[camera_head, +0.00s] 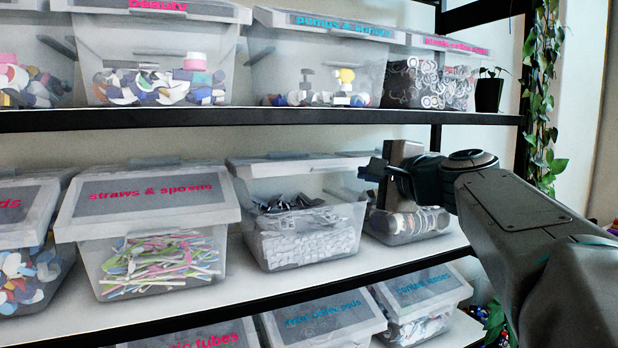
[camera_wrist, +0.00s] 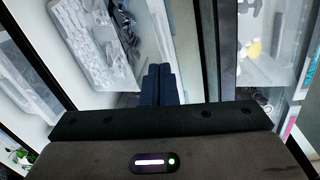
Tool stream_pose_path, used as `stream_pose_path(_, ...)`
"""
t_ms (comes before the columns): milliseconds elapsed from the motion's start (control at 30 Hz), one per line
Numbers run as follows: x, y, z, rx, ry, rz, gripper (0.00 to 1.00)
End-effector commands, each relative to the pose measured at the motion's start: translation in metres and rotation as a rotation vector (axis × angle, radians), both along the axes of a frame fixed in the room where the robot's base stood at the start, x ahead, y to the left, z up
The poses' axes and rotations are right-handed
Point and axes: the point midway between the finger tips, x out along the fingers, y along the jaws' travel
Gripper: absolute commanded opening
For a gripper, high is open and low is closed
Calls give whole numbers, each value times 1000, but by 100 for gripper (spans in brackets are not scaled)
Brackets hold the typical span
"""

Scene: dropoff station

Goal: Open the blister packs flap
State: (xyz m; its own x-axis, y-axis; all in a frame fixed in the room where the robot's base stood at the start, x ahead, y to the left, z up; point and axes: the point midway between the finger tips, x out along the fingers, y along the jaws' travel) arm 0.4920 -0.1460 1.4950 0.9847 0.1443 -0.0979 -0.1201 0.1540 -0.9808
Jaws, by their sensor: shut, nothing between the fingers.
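The blister packs bin (camera_head: 300,250) is a clear box on the middle shelf, holding silvery blister packs. Its flap (camera_head: 290,164) appears raised to nearly level, with no label readable and the front opening visible beneath it. My gripper (camera_head: 370,170) is at the right end of this flap, fingers pointing left; whether it touches the flap I cannot tell. In the wrist view the fingers (camera_wrist: 158,84) are together with nothing between them. The blister packs also show in the wrist view (camera_wrist: 100,50) at upper left.
The straws & spoons bin (camera_head: 150,255) stands left, its flap down. Another bin (camera_head: 405,225) stands right, partly hidden by my gripper. The upper shelf (camera_head: 250,118) runs above, and more bins (camera_head: 325,318) sit below. A trailing plant (camera_head: 542,95) hangs at right.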

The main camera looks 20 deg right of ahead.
Motion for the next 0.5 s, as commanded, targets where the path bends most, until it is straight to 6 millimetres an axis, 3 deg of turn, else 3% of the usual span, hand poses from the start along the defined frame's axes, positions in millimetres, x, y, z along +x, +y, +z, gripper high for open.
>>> stream_pose_path(33, 2, 2, -19, 111, 1, 2, 0)
stream_pose_path(200, 8, 9, -56, 627, -21, 19, 0)
stream_pose_path(400, 10, 3, -85, 1157, -59, 49, 0)
stream_pose_path(500, 10, -1, -92, 1318, -76, 63, 0)
